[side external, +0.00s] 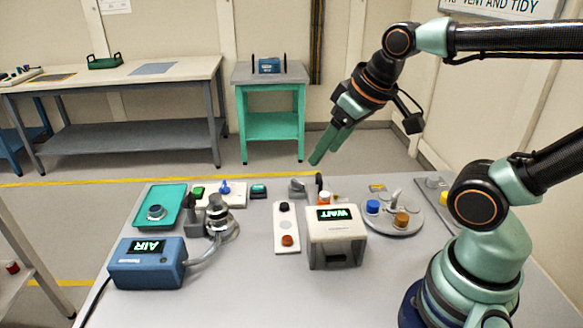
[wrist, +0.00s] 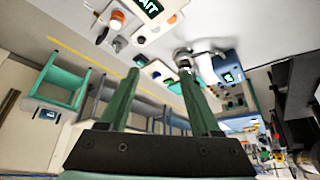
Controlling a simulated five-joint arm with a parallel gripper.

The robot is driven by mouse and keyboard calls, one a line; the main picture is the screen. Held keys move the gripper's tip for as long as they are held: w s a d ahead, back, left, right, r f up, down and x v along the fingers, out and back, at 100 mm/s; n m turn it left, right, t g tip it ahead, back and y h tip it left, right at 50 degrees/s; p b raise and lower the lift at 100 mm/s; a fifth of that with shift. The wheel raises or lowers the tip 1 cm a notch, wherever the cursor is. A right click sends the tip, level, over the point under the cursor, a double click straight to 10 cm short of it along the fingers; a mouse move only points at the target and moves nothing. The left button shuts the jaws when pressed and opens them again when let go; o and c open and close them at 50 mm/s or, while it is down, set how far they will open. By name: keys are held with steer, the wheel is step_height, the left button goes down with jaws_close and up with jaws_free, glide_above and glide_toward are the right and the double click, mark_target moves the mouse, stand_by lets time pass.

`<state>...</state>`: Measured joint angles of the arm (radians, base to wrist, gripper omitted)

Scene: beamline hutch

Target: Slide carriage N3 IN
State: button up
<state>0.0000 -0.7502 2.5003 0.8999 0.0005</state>
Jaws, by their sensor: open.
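No label N3 is legible in either view, so I cannot tell which part is the carriage. A dark grey plate (side external: 425,190) at the table's right back bears a grey block (side external: 433,182) and a yellow knob (side external: 445,198); my arm partly hides it. A small grey metal fitting (side external: 297,187) stands at the table's back middle. My gripper (side external: 322,157) is open and empty, high above the table's back edge, fingers pointing down and left. Its two green fingers also show in the wrist view (wrist: 159,74), apart, with nothing between them.
A white box reading WAIT (side external: 336,236) stands mid-table beside a button panel (side external: 286,228). A round tray (side external: 392,216) with coloured knobs is at its right. A blue AIR box (side external: 147,263), a metal fixture (side external: 220,218) and a green tray (side external: 172,196) are at left.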

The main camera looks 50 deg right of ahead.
steer(key=c, duration=0.3)
steer(key=m+g+h, duration=0.1)
steer(key=m+h, duration=0.1)
steer(key=m, duration=0.7)
glide_toward(320, 176)
steer(key=shift+x, duration=3.85)
steer(key=shift+d, duration=0.1)
jaws_close()
